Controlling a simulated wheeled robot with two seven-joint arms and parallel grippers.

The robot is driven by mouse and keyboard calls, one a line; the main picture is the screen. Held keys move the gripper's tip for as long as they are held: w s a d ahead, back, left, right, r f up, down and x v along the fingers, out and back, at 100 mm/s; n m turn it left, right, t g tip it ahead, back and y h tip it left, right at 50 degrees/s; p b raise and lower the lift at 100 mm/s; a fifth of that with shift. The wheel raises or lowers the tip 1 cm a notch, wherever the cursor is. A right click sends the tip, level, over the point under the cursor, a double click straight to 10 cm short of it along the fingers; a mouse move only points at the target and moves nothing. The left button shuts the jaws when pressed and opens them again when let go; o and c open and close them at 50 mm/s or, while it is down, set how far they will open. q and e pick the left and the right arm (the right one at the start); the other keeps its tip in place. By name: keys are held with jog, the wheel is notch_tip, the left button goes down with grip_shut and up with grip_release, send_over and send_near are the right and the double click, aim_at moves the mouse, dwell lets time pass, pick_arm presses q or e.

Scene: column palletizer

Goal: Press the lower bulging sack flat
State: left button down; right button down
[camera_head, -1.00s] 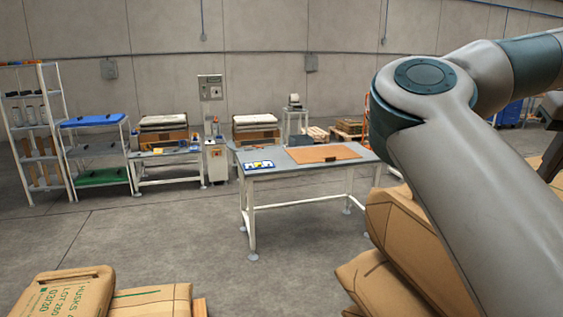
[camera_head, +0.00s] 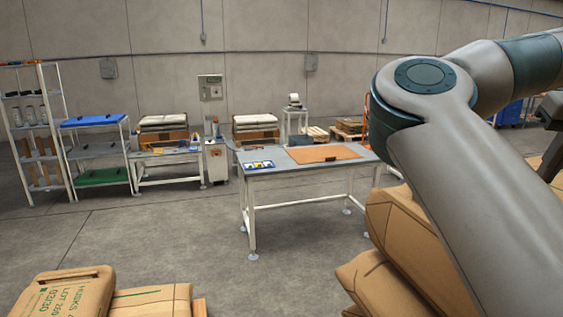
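Tan sacks are stacked at the right, partly hidden behind my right arm. An upper sack (camera_head: 396,222) rests over a lower sack (camera_head: 377,283), which sticks out towards the left. I cannot tell from here how far the lower one bulges. My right arm crosses in front of the stack and runs down out of the picture, so its gripper does not show. My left gripper is also out of view.
At the lower left lie a printed sack (camera_head: 62,293) and another sack (camera_head: 152,300). A grey work table (camera_head: 275,173) with an orange-brown mat (camera_head: 320,153) stands mid-floor. Shelves (camera_head: 97,150) stand farther back at the left. Open concrete floor (camera_head: 165,235) lies between.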

jog(key=shift+f+b, duration=1.3)
jog(key=shift+f, duration=0.55)
dwell(0.6)
jog(key=shift+s+a+f, duration=0.15)
jog(key=shift+f, duration=0.35)
dwell(0.7)
jog(key=shift+r, duration=0.1)
notch_tip(320, 180, up, 10)
jog(key=p, duration=0.6)
jog(key=shift+f, duration=0.25)
jog(key=shift+d, duration=0.2)
